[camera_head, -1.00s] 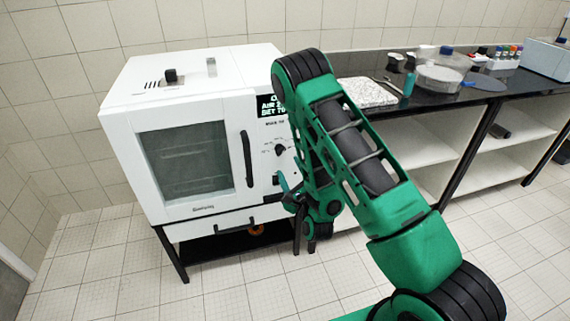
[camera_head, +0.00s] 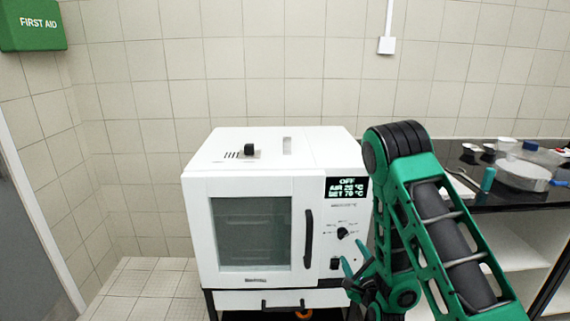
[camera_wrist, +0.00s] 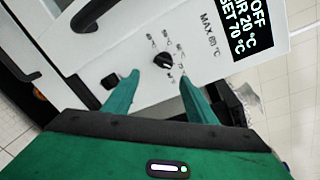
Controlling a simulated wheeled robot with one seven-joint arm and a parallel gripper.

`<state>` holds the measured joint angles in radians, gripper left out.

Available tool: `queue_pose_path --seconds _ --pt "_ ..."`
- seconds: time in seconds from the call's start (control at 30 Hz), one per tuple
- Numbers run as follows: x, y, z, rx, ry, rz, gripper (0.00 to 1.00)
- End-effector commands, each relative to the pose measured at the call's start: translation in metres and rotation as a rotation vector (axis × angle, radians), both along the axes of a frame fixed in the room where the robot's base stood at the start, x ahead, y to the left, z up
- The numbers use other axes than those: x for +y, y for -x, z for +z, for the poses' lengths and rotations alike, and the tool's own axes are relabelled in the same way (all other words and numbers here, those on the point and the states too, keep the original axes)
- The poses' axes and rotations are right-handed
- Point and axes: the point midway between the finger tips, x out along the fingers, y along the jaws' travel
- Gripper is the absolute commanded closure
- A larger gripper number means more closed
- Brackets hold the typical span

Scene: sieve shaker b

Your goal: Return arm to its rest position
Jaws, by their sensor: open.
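My green arm reaches up at the right of the head view and folds down, with my gripper (camera_head: 352,273) low in front of the white oven's control panel. In the wrist view my gripper (camera_wrist: 158,92) has its two green fingers spread apart with nothing between them. The white oven (camera_head: 257,187) has a shut glass door (camera_head: 251,232), and its display (camera_head: 347,188) reads OFF, AIR 20 °C, SET 70 °C. A black knob (camera_head: 342,233) is on the panel just above my fingers; it also shows between and beyond them in the wrist view (camera_wrist: 164,59). I cannot tell whether they touch the panel.
A black counter (camera_head: 482,199) with white shelves stands at the right, holding a clear round container (camera_head: 522,175) and a teal bottle (camera_head: 488,179). A green first aid box (camera_head: 32,25) hangs at the upper left. Tiled floor (camera_head: 140,290) is free at the left.

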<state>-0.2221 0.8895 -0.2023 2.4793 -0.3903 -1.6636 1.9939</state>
Motion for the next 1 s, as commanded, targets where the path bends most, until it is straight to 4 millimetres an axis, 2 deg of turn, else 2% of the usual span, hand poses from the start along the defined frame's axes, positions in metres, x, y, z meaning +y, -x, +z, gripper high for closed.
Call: queue_pose_path --seconds 0.03,0.23,0.47,0.57,0.77,1.0 --pt "-0.004 -0.005 0.010 0.026 0.062 0.014 0.48" --pt "-0.024 -0.007 0.029 0.184 0.353 0.102 0.48" --pt "-0.060 0.014 0.051 0.370 0.658 0.222 0.48" --pt "-0.079 0.031 0.061 0.454 0.780 0.283 0.48" --pt "-0.117 0.081 0.084 0.626 0.989 0.425 0.48" --pt "-0.158 0.163 0.113 0.824 1.164 0.637 0.48"
